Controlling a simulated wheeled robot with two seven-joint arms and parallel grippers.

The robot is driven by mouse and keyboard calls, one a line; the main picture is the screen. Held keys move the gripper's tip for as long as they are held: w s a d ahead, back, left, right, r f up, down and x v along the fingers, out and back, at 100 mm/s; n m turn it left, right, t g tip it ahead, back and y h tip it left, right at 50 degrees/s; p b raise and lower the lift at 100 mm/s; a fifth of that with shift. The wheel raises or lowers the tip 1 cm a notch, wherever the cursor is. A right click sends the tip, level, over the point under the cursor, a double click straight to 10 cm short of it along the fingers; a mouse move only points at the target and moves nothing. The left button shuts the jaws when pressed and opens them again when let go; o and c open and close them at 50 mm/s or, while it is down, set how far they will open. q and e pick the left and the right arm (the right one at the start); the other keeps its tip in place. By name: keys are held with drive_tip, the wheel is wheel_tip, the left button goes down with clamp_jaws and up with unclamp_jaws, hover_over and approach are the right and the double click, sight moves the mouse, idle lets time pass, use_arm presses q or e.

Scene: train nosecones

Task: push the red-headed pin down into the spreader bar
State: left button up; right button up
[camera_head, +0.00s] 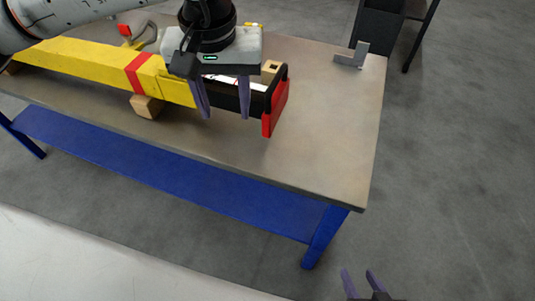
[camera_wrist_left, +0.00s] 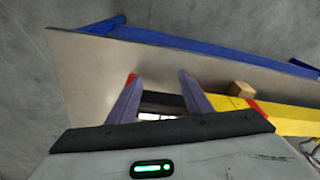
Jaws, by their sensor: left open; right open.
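The spreader bar (camera_head: 95,62) is a long yellow beam with a red band, lying on the table. A black section with a red end plate (camera_head: 277,106) is at its right end; the bar also shows in the left wrist view (camera_wrist_left: 285,118). A small red piece (camera_head: 124,30) is beside a grey curved part behind the bar; I cannot tell whether it is the pin's head. My left gripper (camera_head: 226,110) is open and empty over the black section, its fingers also in the left wrist view (camera_wrist_left: 157,80). My right gripper (camera_head: 359,274) is open and empty, low and away from the table.
A wooden block (camera_head: 147,106) is under the bar, and another wooden piece (camera_head: 270,70) is near its right end. A grey metal bracket (camera_head: 352,57) stands at the table's back right corner. The table's right part (camera_head: 335,130) is clear. A blue shelf (camera_head: 170,175) runs below.

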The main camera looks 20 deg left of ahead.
use_arm(q)
drive_tip(key=s+d+f+m, duration=0.1)
drive_tip(key=s+d+f, duration=0.1)
drive_tip(key=d+f, duration=0.1)
drive_tip(key=s+d+f+m+b, duration=0.1)
drive_tip(key=s+d+f, duration=0.1)
drive_tip(key=d, duration=0.4)
drive_tip(key=shift+s+f, duration=0.2)
drive_tip(key=shift+f, duration=0.2)
drive_tip(key=shift+s, duration=0.1)
